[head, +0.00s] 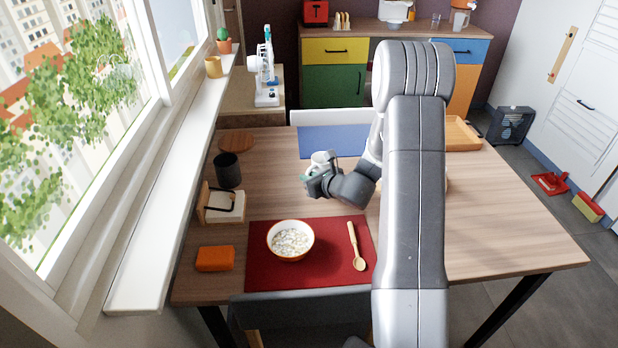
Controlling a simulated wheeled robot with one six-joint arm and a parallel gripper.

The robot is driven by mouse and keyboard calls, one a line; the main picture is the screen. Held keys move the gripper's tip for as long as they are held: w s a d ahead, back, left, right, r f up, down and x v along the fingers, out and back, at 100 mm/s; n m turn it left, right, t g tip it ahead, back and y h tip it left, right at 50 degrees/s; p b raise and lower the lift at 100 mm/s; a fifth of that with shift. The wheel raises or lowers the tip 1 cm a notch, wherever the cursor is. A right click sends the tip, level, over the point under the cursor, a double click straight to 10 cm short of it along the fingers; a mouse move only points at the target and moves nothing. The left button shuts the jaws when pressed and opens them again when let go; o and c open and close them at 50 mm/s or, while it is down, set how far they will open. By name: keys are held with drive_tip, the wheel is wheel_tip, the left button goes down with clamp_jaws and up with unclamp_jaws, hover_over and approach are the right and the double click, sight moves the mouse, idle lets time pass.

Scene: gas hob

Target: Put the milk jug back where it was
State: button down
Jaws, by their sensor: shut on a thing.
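The milk jug (320,158) looks white with a bit of teal low on its left side. It is in the head view, above the middle of the wooden table, and my gripper hides much of it. My gripper (314,183) is shut on the jug from the near side. I cannot tell whether the jug's base touches the table.
A red mat (322,277) bears a cereal bowl (290,240) and a wooden spoon (356,246). A dark cup (228,171), napkin holder (222,205) and orange block (215,259) stand left. A blue mat (318,143) lies behind. My arm hides part of the table.

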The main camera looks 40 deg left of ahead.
drive_tip(key=shift+f+b, duration=0.2)
drive_tip(key=shift+b, duration=0.1)
drive_tip(key=c, duration=1.5)
unclamp_jaws()
drive_tip(key=shift+r, duration=0.1)
drive_tip(key=shift+r+p, duration=0.15)
drive_tip(key=shift+p, duration=0.15)
drive_tip(key=v, duration=1.2)
drive_tip(key=shift+d+b, duration=0.1)
drive_tip(key=shift+b, duration=0.25)
